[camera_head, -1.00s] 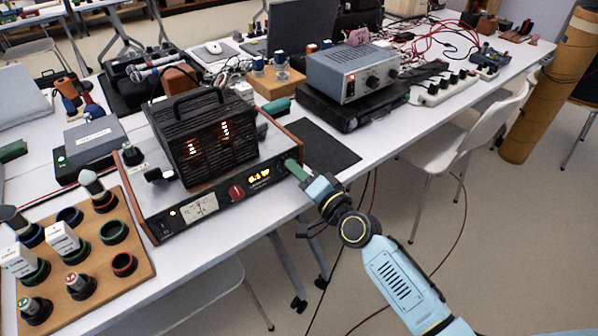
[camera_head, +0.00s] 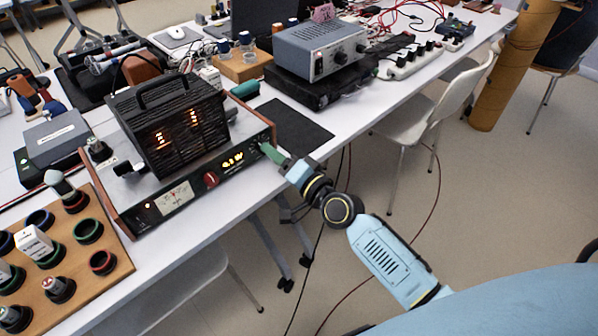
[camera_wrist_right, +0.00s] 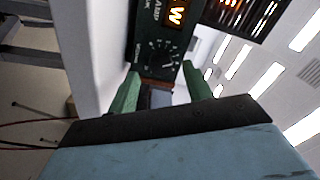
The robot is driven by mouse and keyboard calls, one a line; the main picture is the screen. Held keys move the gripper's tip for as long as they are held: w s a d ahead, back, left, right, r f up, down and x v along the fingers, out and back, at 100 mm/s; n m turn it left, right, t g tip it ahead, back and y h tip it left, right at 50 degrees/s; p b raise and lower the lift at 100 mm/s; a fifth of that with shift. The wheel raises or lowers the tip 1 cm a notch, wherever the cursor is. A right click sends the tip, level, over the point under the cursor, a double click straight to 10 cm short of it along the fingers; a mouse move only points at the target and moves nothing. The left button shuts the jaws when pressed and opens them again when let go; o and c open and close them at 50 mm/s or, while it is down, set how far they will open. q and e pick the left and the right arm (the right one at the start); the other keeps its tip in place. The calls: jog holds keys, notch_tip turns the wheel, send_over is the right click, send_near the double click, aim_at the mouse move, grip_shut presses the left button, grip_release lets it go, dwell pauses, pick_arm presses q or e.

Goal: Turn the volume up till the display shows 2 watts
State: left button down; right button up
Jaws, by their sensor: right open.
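The amplifier (camera_head: 150,219) has a dark front panel with wooden ends and stands at the table's front edge. Its small yellow display (camera_head: 233,160) is lit, but I cannot read its figure surely. In the right wrist view the display (camera_wrist_right: 176,14) is cut off by the top edge and shows a "W". Below it is a dark knob with a ring of scale marks (camera_wrist_right: 160,57). My right gripper (camera_head: 268,153) is at the panel's right end. Its green fingers (camera_wrist_right: 161,86) are open, one toward each side of the knob; I cannot tell whether they touch it. My left gripper is not in view.
A red knob (camera_head: 211,180) and a needle meter (camera_head: 174,198) are on the same panel. A black caged unit with glowing tubes (camera_head: 170,125) stands on top. A wooden board with ringed sockets (camera_head: 122,268) lies left. A dark mat (camera_head: 300,128) lies behind right.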

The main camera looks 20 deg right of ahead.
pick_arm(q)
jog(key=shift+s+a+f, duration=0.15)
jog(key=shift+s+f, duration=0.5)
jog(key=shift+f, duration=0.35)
pick_arm(e)
jog(key=v, duration=1.1)
jog(key=shift+s, duration=0.4)
pick_arm(q)
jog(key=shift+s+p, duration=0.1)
jog(key=shift+p, duration=0.2)
pick_arm(e)
jog(key=shift+d+r, duration=0.1)
